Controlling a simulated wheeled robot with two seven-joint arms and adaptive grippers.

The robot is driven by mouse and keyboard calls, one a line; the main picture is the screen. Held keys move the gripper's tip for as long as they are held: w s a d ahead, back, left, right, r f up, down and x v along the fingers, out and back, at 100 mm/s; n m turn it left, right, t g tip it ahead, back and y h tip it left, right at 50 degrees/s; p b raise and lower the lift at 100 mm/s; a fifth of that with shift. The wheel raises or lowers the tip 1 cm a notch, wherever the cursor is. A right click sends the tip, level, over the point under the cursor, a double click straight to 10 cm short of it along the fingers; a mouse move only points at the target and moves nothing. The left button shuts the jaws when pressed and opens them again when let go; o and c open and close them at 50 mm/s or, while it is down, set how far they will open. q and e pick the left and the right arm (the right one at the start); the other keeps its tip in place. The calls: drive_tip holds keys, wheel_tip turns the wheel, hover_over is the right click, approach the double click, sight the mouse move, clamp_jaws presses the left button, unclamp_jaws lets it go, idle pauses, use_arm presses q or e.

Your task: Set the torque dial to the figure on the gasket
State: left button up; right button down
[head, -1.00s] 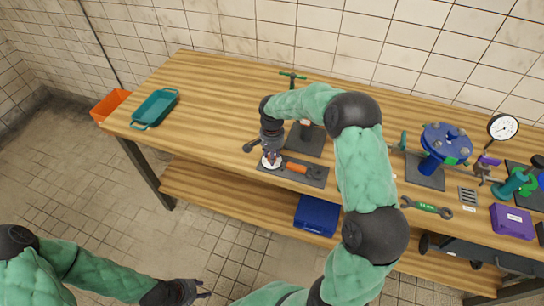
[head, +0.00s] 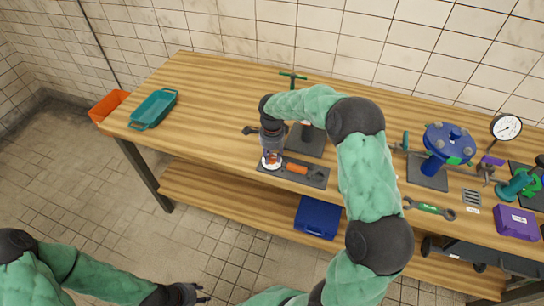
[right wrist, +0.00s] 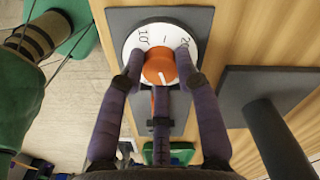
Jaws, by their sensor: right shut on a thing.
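The torque dial is an orange knob (right wrist: 158,68) on a white round scale (right wrist: 134,42) marked 10 and 20. A short white line on the knob points down toward my palm in the right wrist view. My right gripper (right wrist: 160,72) has its purple fingers on both sides of the knob, shut on it. In the head view it comes down over the scale (head: 271,162) at the left end of a dark plate (head: 318,178). My left gripper (head: 203,294) is open and empty over the floor, away from the bench. I cannot make out a gasket or its figure.
An orange-handled tool (head: 298,169) lies on the dark plate. A green-handled stand (head: 307,140) is behind it. A blue flanged fitting (head: 449,143), gauge (head: 506,127), spanner (head: 429,208) and purple box (head: 516,222) stand right. A teal tray (head: 154,109) lies left; the bench between is clear.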

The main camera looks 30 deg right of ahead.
sight(272, 158)
drive_tip(key=shift+m, duration=0.5)
drive_tip(key=c, duration=0.9)
unclamp_jaws()
wheel_tip(272, 158, up, 12)
drive_tip(key=shift+f, duration=0.1)
idle(0.3)
